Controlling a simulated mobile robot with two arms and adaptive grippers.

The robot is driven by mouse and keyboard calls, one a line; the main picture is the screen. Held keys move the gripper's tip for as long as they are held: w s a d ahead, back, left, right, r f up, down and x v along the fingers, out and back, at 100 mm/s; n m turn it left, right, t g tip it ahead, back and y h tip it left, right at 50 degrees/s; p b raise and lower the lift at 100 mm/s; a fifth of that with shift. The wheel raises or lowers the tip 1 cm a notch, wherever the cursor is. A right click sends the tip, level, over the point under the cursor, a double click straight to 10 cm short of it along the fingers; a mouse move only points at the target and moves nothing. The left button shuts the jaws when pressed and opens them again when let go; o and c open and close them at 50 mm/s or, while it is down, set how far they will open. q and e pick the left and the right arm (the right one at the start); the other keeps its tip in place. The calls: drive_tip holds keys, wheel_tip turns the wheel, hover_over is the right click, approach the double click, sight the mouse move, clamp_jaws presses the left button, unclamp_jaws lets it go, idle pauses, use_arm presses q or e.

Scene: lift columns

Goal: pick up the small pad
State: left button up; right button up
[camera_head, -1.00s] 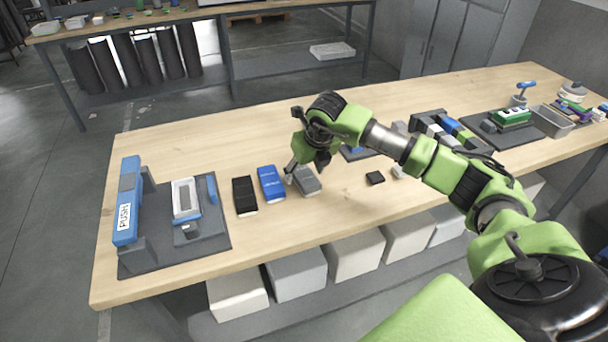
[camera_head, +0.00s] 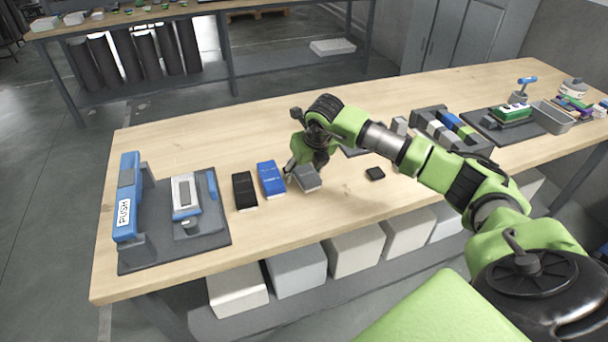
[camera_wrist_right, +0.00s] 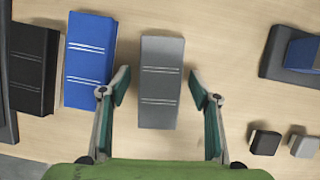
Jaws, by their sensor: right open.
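A grey pad (camera_head: 308,178) with two pale lines across it lies flat on the wooden table; it also shows in the right wrist view (camera_wrist_right: 161,82). My right gripper (camera_wrist_right: 162,92) is open, with one finger on each side of the grey pad and a gap on both sides. In the head view the right gripper (camera_head: 306,168) is at the grey pad and partly covers it. A blue pad (camera_head: 271,179) and a black pad (camera_head: 244,190) lie to its left. A much smaller black piece (camera_head: 375,174) lies to its right. My left gripper is not in view.
A fixture with a blue PUSH bar (camera_head: 125,198) stands at the table's left end. A small grey piece (camera_wrist_right: 303,146) lies beside the small black one. A dark holder with a blue block (camera_wrist_right: 297,55) is at right. The table front is mostly clear.

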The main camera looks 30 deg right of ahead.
drive_tip(key=c, duration=1.2)
drive_tip(key=shift+c, duration=0.2)
